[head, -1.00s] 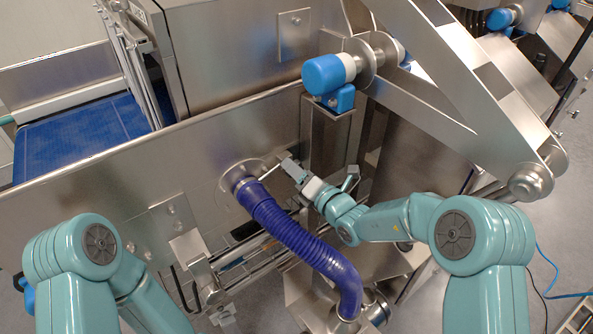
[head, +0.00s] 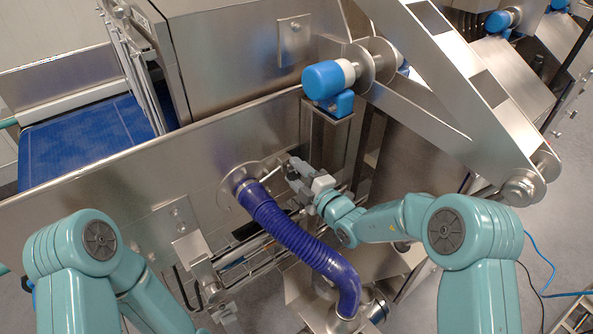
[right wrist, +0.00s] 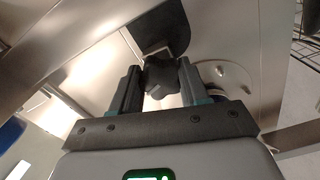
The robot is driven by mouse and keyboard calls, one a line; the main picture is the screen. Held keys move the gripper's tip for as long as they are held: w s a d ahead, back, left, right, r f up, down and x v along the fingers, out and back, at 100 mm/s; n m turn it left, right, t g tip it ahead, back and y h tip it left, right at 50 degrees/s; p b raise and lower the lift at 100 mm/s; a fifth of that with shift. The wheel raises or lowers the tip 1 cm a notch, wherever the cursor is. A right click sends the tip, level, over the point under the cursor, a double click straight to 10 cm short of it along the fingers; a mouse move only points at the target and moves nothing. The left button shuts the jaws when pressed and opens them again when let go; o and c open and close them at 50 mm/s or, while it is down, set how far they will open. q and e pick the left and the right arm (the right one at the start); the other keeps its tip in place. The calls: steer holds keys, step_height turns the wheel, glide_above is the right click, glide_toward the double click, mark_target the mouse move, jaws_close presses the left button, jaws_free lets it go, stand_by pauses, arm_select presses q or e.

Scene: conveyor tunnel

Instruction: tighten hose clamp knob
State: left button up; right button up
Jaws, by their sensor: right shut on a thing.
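A purple ribbed hose (head: 290,230) runs from a round steel port (head: 228,196) on the machine's side panel down to a lower metal fitting. My right gripper (head: 290,171) is just right of the port, near the hose's upper end. In the right wrist view the right gripper (right wrist: 158,84) has its two dark fingers on either side of a dark lobed knob (right wrist: 160,75), shut on it. In the head view the knob is too small and covered to make out. My left arm comes in at lower left; its gripper is out of the picture.
A blue-capped roller (head: 325,79) and a sloping steel arm (head: 450,85) stand above and right of my right gripper. A blue conveyor belt (head: 85,138) lies at upper left. Steel brackets (head: 178,228) and rails sit left of the hose.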

steer(key=shift+d+m+p, duration=0.15)
steer(key=shift+m+p, duration=0.35)
steer(key=shift+m, duration=1.5)
steer(key=o, duration=1.1)
steer(key=shift+c, duration=0.2)
steer(key=shift+s, duration=0.1)
steer(key=b+v, duration=0.2)
steer(key=v, duration=1.4)
steer(key=shift+b, duration=0.4)
steer(key=shift+d, duration=0.1)
